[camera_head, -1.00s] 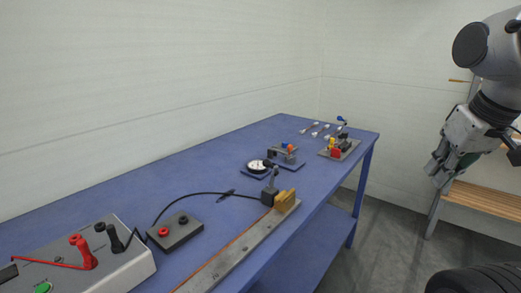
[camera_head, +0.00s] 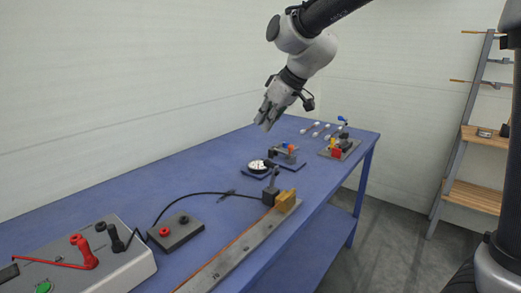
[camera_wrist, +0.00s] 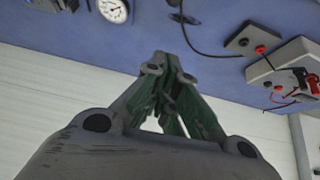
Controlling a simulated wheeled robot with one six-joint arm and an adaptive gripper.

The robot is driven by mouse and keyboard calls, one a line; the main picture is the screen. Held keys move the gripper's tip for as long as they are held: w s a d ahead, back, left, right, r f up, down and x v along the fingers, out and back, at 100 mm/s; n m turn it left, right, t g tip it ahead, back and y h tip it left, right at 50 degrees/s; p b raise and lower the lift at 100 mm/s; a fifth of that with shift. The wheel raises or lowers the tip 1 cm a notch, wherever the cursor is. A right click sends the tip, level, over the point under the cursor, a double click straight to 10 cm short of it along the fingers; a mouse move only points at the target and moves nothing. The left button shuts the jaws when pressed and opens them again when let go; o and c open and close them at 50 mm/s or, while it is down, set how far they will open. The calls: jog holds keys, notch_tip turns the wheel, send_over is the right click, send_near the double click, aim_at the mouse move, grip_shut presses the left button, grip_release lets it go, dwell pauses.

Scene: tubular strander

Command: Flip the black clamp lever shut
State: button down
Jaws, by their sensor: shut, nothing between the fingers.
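The black clamp lever (camera_head: 274,177) stands upright on a dark clamp block at the end of a long metal bar (camera_head: 240,247), beside a yellow block (camera_head: 286,201). My gripper (camera_head: 267,122) is in the air above the blue table, up and behind the lever, pointing down. It is shut and empty and touches nothing. In the wrist view the fingertips (camera_wrist: 168,58) come together. A dark part at the end of the cable shows near the top edge there, but I cannot make out the lever clearly.
A dial gauge (camera_head: 258,167) stands just behind the clamp. A small fixture (camera_head: 287,154) and a plate with coloured parts (camera_head: 340,146) are farther back. A black socket box (camera_head: 175,231) and a grey instrument (camera_head: 95,257) with leads stand front left. A black cable (camera_head: 205,193) crosses the table.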

jog(key=shift+f, duration=0.1)
notch_tip(320, 180, down, 9)
jog(key=w+a, duration=0.1)
dwell(0.6)
jog(key=shift+s, duration=0.1)
jog(key=shift+s+d+y, duration=0.1)
jog(key=shift+d+y, duration=0.05)
jog(key=shift+y, duration=0.15)
